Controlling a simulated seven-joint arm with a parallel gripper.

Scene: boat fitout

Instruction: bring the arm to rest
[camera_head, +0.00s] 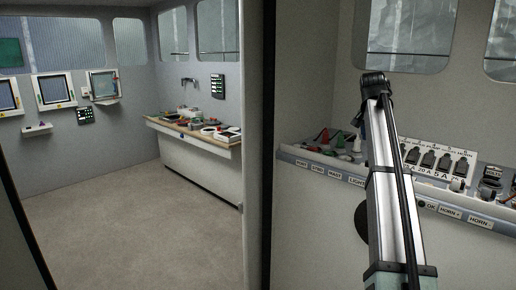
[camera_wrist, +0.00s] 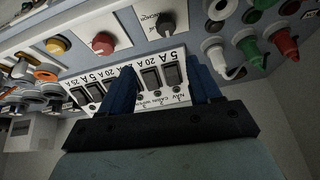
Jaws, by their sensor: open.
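My gripper (camera_wrist: 160,68) shows in the wrist view as two blue fingers on a dark bar. The fingers stand apart, with nothing held between them. Behind the gap is a white switch panel (camera_wrist: 88,90) with black rocker switches and amp labels. I cannot tell whether the fingers touch it. In the head view my arm rises in front of the console at the right, and the gripper is mostly hidden behind it. The same switch panel (camera_head: 437,158) shows there just right of the arm.
The console (camera_head: 437,193) carries coloured plugs, knobs and labels along its edge. In the wrist view a red button (camera_wrist: 103,43) and a green plug (camera_wrist: 263,4) are near the fingers. A wall divides off a workbench (camera_head: 200,170) with parts; the floor (camera_head: 110,225) there is clear.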

